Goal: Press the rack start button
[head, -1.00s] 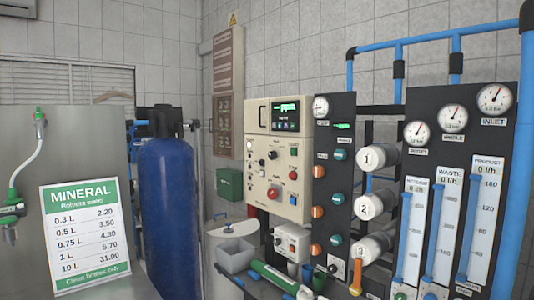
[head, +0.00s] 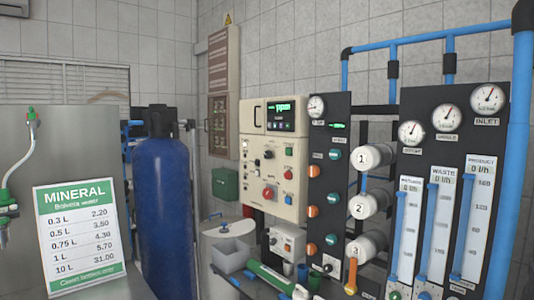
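The rack stands on the right, with a cream control box (head: 272,158) and a narrow black panel (head: 327,190) beside it. The control box has a lit green display (head: 281,117), a small green button (head: 289,151), a red button (head: 288,174), a larger red knob (head: 268,192) and black switches. The black panel carries orange knobs (head: 313,198) and teal knobs (head: 333,183). No readable label marks which one is the start button. My gripper is not in view.
A bench with a grey bin (head: 230,258), a small white box (head: 288,243) and a green cylinder (head: 270,277) juts out below the control box. A blue tank (head: 160,215) stands left of it. Round gauges (head: 447,117) and flow meters reading 0 l/h are at right.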

